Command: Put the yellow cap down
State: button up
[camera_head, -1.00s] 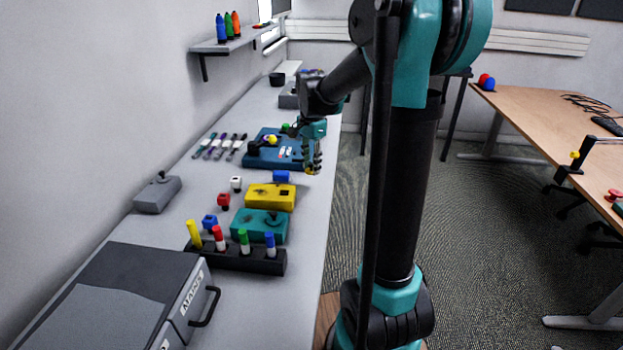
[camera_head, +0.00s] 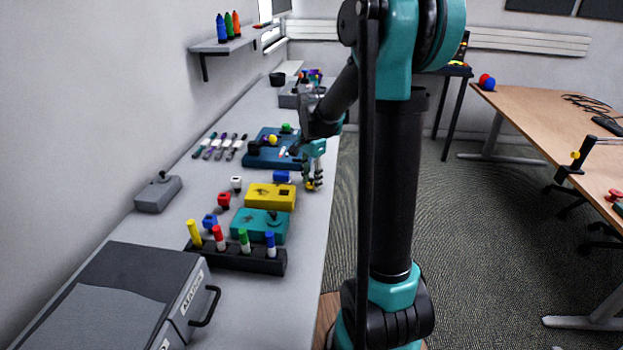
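The yellow cap (camera_head: 309,187) is a small yellow piece at the fingertips of my gripper (camera_head: 312,182). My gripper points down near the right edge of the grey bench (camera_head: 307,235), to the right of the yellow box (camera_head: 262,203). The fingers appear closed around the cap, which is small and partly covered by them. Whether the cap touches the bench is not clear from this angle.
The blue box (camera_head: 262,158) with knobs stands behind, the teal box (camera_head: 250,226) and the black marker rack (camera_head: 250,260) nearer. Red (camera_head: 224,200) and white (camera_head: 236,184) pieces lie left.

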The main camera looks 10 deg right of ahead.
aim_at(312, 179)
jog(key=shift+o, duration=0.6)
notch_tip(312, 179, up, 12)
jog(key=shift+r, duration=0.15)
dwell(0.3)
